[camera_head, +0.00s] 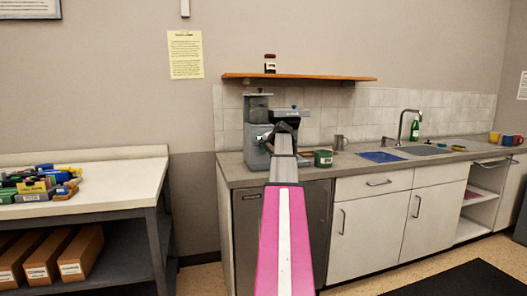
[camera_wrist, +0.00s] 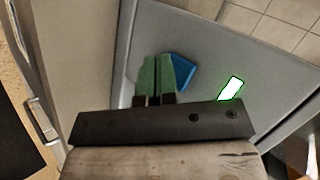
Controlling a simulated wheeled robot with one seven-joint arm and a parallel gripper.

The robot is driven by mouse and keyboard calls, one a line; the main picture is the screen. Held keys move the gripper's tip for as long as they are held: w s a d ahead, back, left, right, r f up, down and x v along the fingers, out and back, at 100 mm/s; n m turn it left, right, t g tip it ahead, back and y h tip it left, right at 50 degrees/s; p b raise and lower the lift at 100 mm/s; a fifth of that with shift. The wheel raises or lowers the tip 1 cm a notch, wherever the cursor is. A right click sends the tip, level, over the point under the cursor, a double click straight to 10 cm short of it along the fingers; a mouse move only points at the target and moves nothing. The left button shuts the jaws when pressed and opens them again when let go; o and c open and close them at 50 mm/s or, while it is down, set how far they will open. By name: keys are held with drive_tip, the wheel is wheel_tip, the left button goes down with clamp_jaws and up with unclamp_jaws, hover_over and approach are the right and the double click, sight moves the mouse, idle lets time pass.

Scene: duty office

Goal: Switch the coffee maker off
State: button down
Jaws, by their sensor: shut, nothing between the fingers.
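The grey coffee maker (camera_head: 257,133) stands at the left end of the counter, under the shelf. My arm reaches to it and hides part of its front. In the wrist view, a grey panel of the coffee maker (camera_wrist: 205,35) fills much of the picture. My gripper (camera_wrist: 156,62) is shut, its green fingers together and empty. A blue part (camera_wrist: 183,72), perhaps the switch, shows just right of the fingertips and partly behind them; I cannot tell if they touch. A white rectangle with a glowing green edge (camera_wrist: 231,88) sits further right on the panel.
A wooden shelf (camera_head: 310,77) with a jar (camera_head: 270,64) hangs above. A blue mat (camera_head: 381,156) and the sink (camera_head: 424,149) lie further right.

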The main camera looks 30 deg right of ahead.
drive_tip(key=shift+w+d, duration=0.1)
drive_tip(key=shift+w, duration=0.35)
idle(0.7)
drive_tip(key=shift+s, duration=0.2)
drive_tip(key=shift+s+a, duration=0.2)
drive_tip(key=shift+s, duration=0.5)
drive_tip(key=s+a, duration=0.1)
drive_tip(key=s, duration=0.5)
drive_tip(key=shift+a, duration=0.2)
idle(0.6)
